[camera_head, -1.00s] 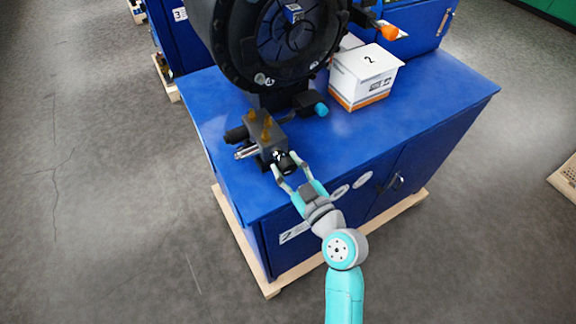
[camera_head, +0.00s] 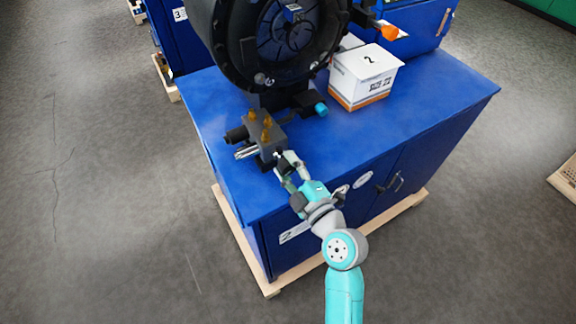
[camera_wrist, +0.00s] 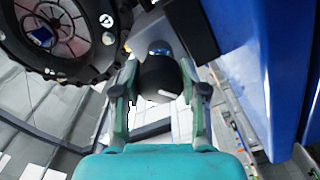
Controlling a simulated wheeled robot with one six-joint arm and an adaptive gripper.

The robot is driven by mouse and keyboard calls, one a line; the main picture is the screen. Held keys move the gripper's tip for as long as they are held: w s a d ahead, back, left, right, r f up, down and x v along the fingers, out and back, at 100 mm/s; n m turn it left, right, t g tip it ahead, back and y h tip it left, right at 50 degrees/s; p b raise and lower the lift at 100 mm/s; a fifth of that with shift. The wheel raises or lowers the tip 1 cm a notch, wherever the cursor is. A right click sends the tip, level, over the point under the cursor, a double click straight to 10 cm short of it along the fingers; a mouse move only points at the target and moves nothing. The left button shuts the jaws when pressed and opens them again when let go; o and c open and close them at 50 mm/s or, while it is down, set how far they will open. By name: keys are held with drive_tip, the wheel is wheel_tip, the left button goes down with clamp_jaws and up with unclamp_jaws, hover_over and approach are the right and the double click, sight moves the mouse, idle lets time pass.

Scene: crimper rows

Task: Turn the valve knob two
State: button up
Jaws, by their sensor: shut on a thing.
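The valve knob is a black round knob with a white mark (camera_wrist: 160,82), on the front of a grey valve block (camera_head: 264,138) with brass fittings on top. The block stands on the blue cabinet labelled 2, left of its middle. My gripper (camera_wrist: 160,100) is shut on the knob, with one finger on each side of it in the wrist view. In the head view my gripper (camera_head: 286,166) reaches the block's front and its fingers largely hide the knob.
A large black round machine (camera_head: 285,40) stands behind the valve block. A white box marked 2 (camera_head: 365,75) sits to the right on the blue cabinet top (camera_head: 430,90). A teal-ended handle (camera_head: 320,109) lies between them. The right cabinet top is clear.

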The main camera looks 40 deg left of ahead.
drive_tip(key=shift+n, duration=0.3)
drive_tip(key=o, duration=1.1)
drive_tip(key=shift+o, duration=0.2)
drive_tip(key=v, duration=1.2)
drive_tip(key=shift+f, duration=0.1)
